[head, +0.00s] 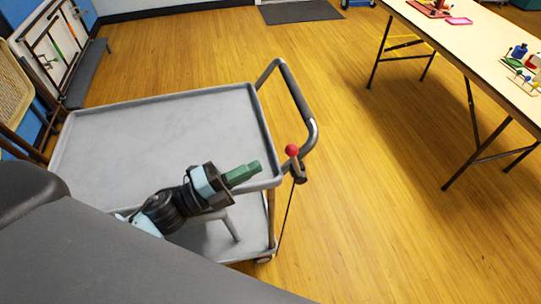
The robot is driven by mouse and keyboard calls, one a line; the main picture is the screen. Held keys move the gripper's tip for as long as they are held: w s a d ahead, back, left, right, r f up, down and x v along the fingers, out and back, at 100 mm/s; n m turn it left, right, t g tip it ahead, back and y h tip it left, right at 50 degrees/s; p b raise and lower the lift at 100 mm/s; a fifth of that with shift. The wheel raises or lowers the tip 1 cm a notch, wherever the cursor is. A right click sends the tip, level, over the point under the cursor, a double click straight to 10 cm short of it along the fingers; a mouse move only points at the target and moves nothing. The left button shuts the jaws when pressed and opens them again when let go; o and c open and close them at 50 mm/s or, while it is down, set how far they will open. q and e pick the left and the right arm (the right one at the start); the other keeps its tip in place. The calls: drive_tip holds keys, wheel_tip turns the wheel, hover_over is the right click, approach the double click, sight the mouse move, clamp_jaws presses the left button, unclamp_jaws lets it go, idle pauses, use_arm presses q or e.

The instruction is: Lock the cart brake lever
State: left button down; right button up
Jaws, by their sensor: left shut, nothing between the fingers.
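The grey cart (160,125) stands in front of me with an empty top tray. Its push handle (296,92) is at the right end. The brake lever (292,151) has a red ball knob and sits at the cart's near right corner, below the handle. A thin rod runs down from it toward a wheel. My left gripper (253,167) has green fingers, shut and empty. In the picture it overlaps the tray's near right corner, a little left of the red knob and apart from it. My right gripper does not show.
A folding table (492,50) with small craft items stands at the right. Folded furniture (55,50) leans at the upper left. A dark mat (300,12) lies at the back. The wooden floor between cart and table is clear. A dark grey surface fills the lower left.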

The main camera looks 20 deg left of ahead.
sight(295, 164)
use_arm(q)
drive_tip(key=shift+p+x, duration=0.55)
drive_tip(key=shift+x, duration=2.25)
drive_tip(key=shift+w, duration=0.1)
